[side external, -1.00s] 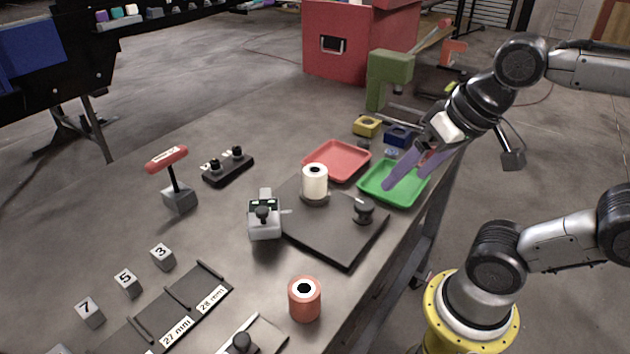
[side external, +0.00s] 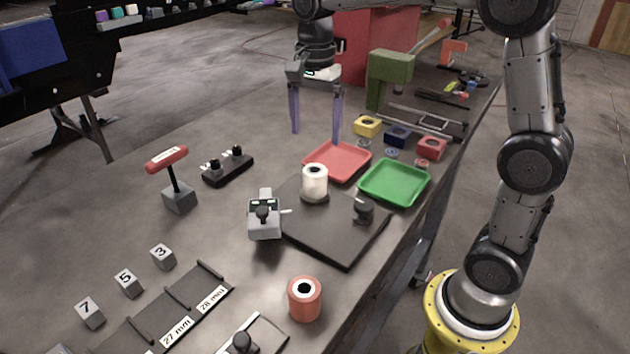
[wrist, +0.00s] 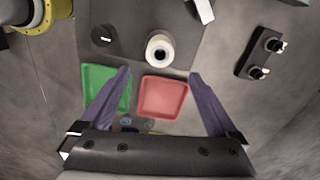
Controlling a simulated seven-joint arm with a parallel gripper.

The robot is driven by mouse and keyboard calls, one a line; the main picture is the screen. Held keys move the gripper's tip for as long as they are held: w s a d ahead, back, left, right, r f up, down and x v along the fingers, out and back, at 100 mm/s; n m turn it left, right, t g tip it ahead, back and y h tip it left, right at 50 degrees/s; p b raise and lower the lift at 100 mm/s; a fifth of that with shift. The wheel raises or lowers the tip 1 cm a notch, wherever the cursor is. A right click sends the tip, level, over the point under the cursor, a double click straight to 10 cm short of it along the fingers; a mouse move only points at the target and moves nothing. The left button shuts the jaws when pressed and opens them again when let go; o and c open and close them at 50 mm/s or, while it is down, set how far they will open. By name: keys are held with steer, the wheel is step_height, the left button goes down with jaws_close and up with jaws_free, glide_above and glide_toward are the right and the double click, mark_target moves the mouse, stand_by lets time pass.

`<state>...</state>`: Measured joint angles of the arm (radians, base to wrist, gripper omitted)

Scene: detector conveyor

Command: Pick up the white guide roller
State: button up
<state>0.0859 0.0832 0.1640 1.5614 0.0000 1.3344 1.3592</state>
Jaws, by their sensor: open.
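The white guide roller (side external: 314,181) stands upright on the dark plate (side external: 339,244), near its back corner. In the wrist view the roller (wrist: 160,49) is seen from above, with a dark hole in its top, beyond the fingertips. My gripper (side external: 316,138) is open and empty, its two purple fingers pointing down. It hangs above and behind the roller, around the red tray's far side in the picture. In the wrist view the fingers (wrist: 159,73) are wide apart, with the red tray between them.
A red tray (side external: 324,172) and a green tray (side external: 373,196) lie behind the plate. A grey clamp-like device (side external: 264,222) and a black knob (side external: 363,210) flank the roller. An orange roller (side external: 304,300) stands in front. A two-knob box (side external: 228,171) and red-handled tool (side external: 173,180) stand left.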

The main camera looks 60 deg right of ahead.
mark_target(315, 177)
step_height(315, 177, down, 12)
steer(key=shift+f, duration=0.15)
jaws_close()
stand_by(0.8)
